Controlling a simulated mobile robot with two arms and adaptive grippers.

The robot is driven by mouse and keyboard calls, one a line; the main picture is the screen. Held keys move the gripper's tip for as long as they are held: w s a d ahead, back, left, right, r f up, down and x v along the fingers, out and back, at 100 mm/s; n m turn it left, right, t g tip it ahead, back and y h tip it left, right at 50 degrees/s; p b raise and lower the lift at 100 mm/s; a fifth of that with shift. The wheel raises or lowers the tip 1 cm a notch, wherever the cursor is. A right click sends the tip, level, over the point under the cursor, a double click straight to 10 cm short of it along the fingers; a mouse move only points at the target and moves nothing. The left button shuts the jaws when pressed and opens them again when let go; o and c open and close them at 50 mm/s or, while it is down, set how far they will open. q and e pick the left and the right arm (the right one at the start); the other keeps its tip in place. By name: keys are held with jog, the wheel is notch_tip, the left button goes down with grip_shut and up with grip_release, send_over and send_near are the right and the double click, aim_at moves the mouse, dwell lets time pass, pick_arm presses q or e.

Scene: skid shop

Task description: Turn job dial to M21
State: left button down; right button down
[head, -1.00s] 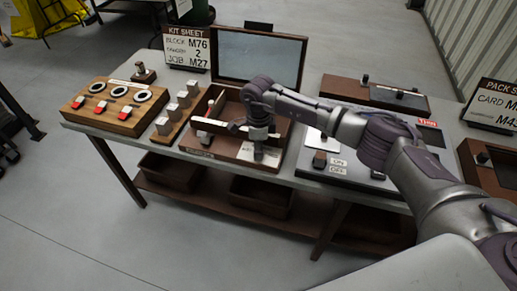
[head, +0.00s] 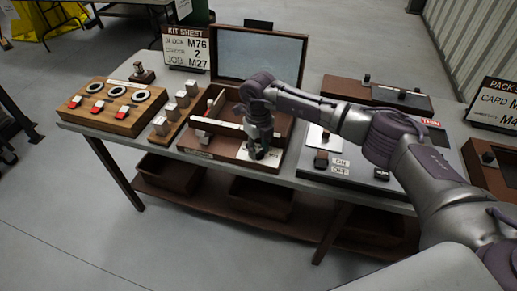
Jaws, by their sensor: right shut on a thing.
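My right gripper (head: 257,152) reaches down over the front right corner of the open wooden box (head: 215,157). It is shut on the small job dial there, and its fingers hide most of the knob. A pale dial plate (head: 270,157) shows around the fingertips; its marks are too small to read. The kit sheet sign (head: 187,48) behind the table has a JOB line that appears to read M27. My left gripper is not in view.
A wooden block with rings and red tabs (head: 107,104) and a rack of pale blocks (head: 173,116) stand to the left. A dark panel (head: 350,176) with ON/OFF labels lies close on the right. The box's raised lid (head: 258,57) stands behind.

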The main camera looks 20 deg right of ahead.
aim_at(259, 150)
jog(key=m, duration=0.5)
jog(key=shift+r+m, duration=0.1)
jog(key=shift+m, duration=0.3)
dwell(0.4)
jog(key=c, duration=0.8)
grip_release()
jog(key=shift+o, duration=0.2)
notch_tip(259, 150, up, 12)
